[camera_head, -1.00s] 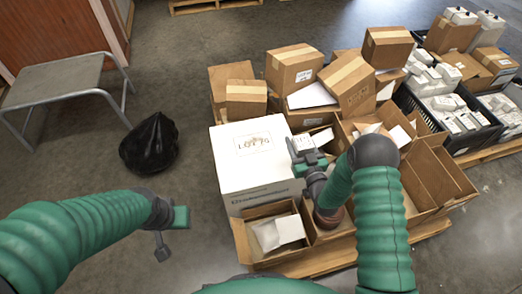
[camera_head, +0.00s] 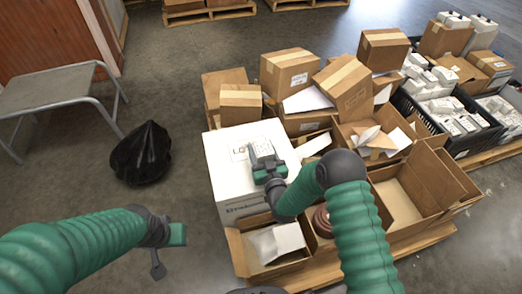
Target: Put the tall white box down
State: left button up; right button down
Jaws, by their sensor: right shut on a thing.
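My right gripper (camera_head: 266,168) is above the right part of the top of a large white carton (camera_head: 222,172). It is shut on a small pale box (camera_head: 262,149), which I take to be the tall white box. Its outline blends with the carton's white top, and the gripper hides part of it. I cannot tell whether it touches the carton. My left gripper (camera_head: 168,248) is over bare floor at the lower left, apart from everything; its fingers do not show clearly.
Brown boxes (camera_head: 287,70) are stacked behind the white carton. An open box with white packets (camera_head: 268,243) is in front, and an empty open carton (camera_head: 398,200) is right.

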jog(key=c, duration=0.5)
grip_release()
jog(key=shift+s+r+p, duration=0.1)
jog(key=shift+s+p, duration=0.2)
jog(key=s+p, duration=0.1)
jog(key=s, duration=0.2)
jog(key=s+d+p, duration=0.1)
jog(key=s, duration=0.3)
jog(key=s+d+p, duration=0.1)
jog(key=s+p, duration=0.1)
jog(key=s, duration=0.1)
jog(key=shift+s+d, duration=0.1)
jog(key=shift+s, duration=0.2)
jog(key=shift+s+d, duration=0.1)
jog(key=shift+s, duration=0.15)
